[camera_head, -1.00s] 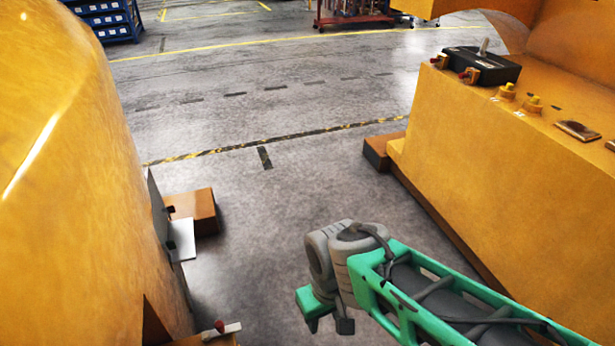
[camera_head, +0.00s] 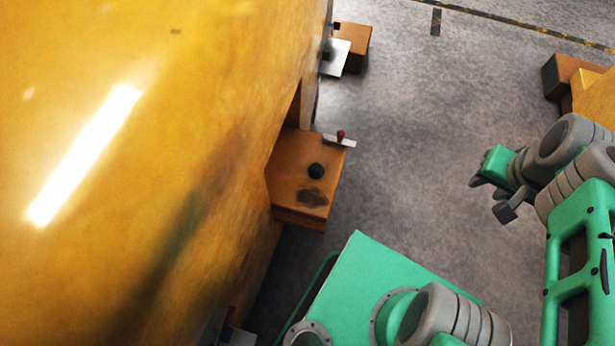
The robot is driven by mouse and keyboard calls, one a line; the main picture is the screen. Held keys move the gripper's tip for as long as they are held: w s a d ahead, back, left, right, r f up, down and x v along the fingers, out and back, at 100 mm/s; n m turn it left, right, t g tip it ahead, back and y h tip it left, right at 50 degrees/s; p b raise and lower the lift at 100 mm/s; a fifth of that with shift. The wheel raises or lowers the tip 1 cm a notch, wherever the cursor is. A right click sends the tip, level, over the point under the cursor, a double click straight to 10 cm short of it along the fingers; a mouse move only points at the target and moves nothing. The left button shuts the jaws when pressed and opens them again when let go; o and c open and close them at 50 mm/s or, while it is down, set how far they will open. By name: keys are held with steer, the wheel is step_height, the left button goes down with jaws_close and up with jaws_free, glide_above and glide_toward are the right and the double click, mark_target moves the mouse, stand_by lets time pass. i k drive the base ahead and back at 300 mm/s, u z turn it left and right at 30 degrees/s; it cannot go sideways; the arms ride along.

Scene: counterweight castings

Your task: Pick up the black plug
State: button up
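A small round black plug (camera_head: 316,171) sits on the top of an orange-brown ledge (camera_head: 290,192) that sticks out from the yellow casting. A dark stain lies on the ledge just below the plug. My gripper (camera_head: 492,190) is at the right, over the grey floor and well apart from the plug. Its fingers are small and seen at an angle, so I cannot tell whether they are open or shut. I see nothing held in it.
A large yellow casting (camera_head: 130,130) fills the left. A light plate with a red knob (camera_head: 340,137) is at the ledge's far edge. A brown block (camera_head: 353,42) with a light plate stands beyond. Another block (camera_head: 565,75) is at the upper right. The floor between is clear.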

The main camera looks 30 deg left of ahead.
mark_target(316, 170)
steer(key=k, duration=0.15)
steer(key=u, duration=1.55)
steer(key=k, duration=0.5)
steer(key=z, duration=1.65)
steer(key=i, duration=1.45)
steer(key=u, duration=4.15)
